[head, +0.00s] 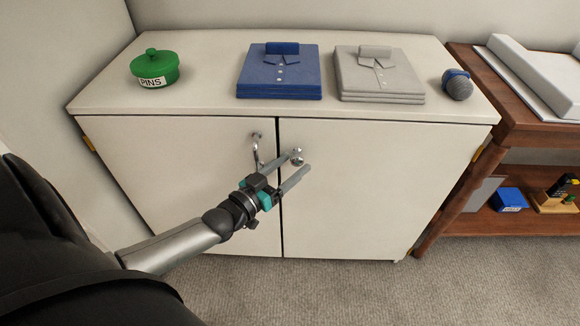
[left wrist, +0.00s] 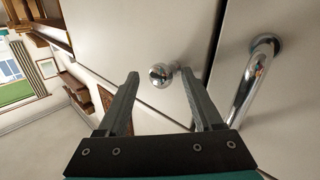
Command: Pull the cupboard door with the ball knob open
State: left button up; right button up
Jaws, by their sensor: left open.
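The white cupboard has two doors, both of which look shut. The right door (head: 375,195) carries a round chrome ball knob (head: 297,153) near the middle seam. The left door (head: 190,165) carries a curved chrome bar handle (head: 257,150). My left gripper (head: 299,161) is open, its fingertips at the ball knob. In the left wrist view the ball knob (left wrist: 161,75) shows between the two open fingertips (left wrist: 160,76), nearer the middle than either finger. I cannot tell whether a finger touches it. The bar handle (left wrist: 253,80) is to the right there. My right gripper is out of view.
A brown wooden shelf unit (head: 475,118) stands close at the right. Carpet (head: 340,290) in front is clear.

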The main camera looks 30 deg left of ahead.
pick_arm(q)
grip_shut()
dwell(0.4)
dwell(0.9)
